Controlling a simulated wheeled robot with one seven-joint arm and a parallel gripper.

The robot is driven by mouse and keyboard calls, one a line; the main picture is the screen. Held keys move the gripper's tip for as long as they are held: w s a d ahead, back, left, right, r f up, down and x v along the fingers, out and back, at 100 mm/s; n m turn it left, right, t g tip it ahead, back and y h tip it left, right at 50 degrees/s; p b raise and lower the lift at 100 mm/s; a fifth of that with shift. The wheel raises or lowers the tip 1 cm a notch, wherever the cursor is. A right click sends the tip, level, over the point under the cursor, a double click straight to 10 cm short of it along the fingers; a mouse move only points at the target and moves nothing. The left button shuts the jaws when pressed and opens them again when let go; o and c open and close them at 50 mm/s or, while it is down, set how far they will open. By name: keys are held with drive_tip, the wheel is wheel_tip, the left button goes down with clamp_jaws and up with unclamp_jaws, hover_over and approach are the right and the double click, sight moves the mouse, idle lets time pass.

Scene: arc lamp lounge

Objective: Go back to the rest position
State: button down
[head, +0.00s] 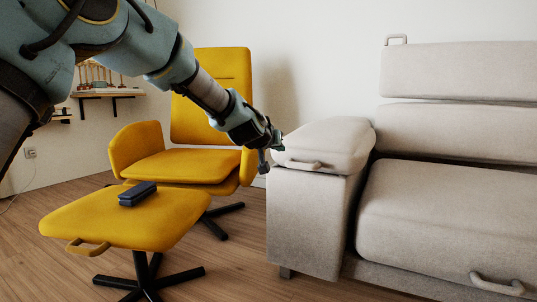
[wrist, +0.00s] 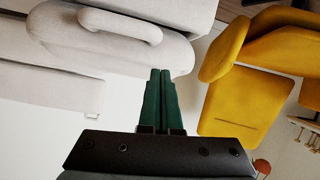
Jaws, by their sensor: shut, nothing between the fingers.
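My gripper (head: 269,155) is at the end of my arm, which reaches in from the upper left of the head view. It is beside the left armrest of the grey sofa, near the armrest's upper left edge; I cannot tell whether it touches. In the wrist view my gripper (wrist: 160,72) shows two dark green fingers pressed together with nothing between them. The sofa's rounded armrest (wrist: 60,30) with its handle lies just beyond the fingertips there.
A yellow armchair (head: 185,165) stands behind my arm. A yellow footstool (head: 160,222) in front bears a dark blue box-like object (head: 138,194). The grey sofa (head: 440,210) fills the right. A wall shelf (head: 108,94) holds small items. Some wooden floor is clear between footstool and sofa.

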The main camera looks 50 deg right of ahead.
drive_tip(key=s+a+f+p, duration=0.1)
drive_tip(key=s+a+f, duration=0.1)
drive_tip(key=a, duration=0.5)
drive_tip(key=shift+s+a+f+p, duration=0.25)
drive_tip(key=shift+s+a+p, duration=0.05)
drive_tip(key=shift+p, duration=0.1)
drive_tip(key=w+a+f+n+y+p, duration=0.1)
drive_tip(key=w+a+y+p, duration=0.1)
drive_tip(key=w+a, duration=0.5)
drive_tip(key=w+a+n+t+y+p, duration=0.1)
drive_tip(key=w+a+n+y+p, duration=0.15)
drive_tip(key=a, duration=0.85)
drive_tip(key=w+a+f+n+y+p, duration=0.1)
drive_tip(key=w+a+y+p, duration=0.3)
drive_tip(key=a, duration=0.6)
drive_tip(key=a+n+g+y+p, duration=0.1)
drive_tip(key=a+n+y+p, duration=0.15)
drive_tip(key=a, duration=1.55)
drive_tip(key=s+a+r+n+g+y+p, duration=0.1)
drive_tip(key=s+a+n+g+p, duration=0.1)
drive_tip(key=s+a, duration=0.45)
drive_tip(key=s+a+r+n+g+y+p, duration=0.1)
drive_tip(key=s+a+r+n+p, duration=0.15)
drive_tip(key=a, duration=0.65)
wheel_tip(320, 180, up, 35)
drive_tip(key=p, duration=3.6)
drive_tip(key=shift+d+r+p, duration=0.2)
drive_tip(key=shift+p, duration=0.15)
